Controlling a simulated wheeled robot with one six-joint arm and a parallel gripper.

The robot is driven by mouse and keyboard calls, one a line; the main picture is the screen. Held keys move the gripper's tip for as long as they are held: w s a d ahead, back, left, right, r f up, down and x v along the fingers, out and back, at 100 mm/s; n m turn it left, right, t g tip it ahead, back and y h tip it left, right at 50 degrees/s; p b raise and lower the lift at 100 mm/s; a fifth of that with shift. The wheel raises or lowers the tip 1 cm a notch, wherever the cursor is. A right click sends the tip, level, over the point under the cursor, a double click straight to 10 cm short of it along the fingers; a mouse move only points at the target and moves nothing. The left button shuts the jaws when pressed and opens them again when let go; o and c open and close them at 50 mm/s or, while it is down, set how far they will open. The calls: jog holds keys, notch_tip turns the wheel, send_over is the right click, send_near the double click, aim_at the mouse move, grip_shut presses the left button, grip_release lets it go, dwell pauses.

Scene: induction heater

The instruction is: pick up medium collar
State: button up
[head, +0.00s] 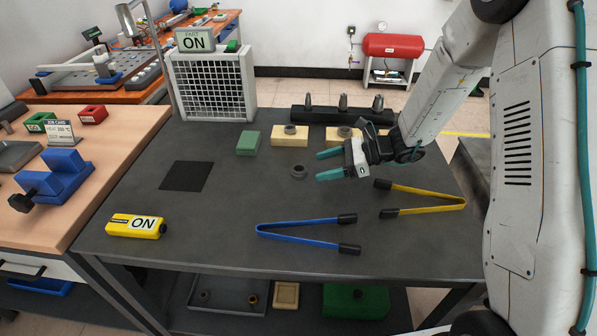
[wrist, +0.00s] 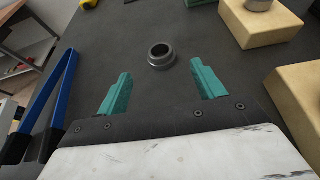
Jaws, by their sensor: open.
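A small dark grey collar (head: 298,171) lies flat on the dark table, its hole facing up. It also shows in the wrist view (wrist: 160,57), just beyond the fingertips and roughly centred between them. Two more collars sit on cream blocks, one on the left block (head: 290,130) and one on the right block (head: 345,132). I cannot tell for certain which collar is the medium one. My gripper (head: 321,165) is open and empty, with teal fingers pointing left toward the loose collar. The fingers do not touch it.
Blue tongs (head: 300,230) lie in front of my gripper and yellow tongs (head: 430,198) to its right. A green block (head: 248,143) stands behind left. A black holder (head: 335,116) with tapered pieces is at the back. A black mat (head: 186,176) lies left; the table between is clear.

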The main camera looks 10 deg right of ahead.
aim_at(307, 171)
jog(key=x, duration=0.5)
jog(key=shift+w+a, duration=0.2)
jog(key=shift+a, duration=0.05)
jog(key=c, duration=1.1)
jog(key=shift+c, duration=0.2)
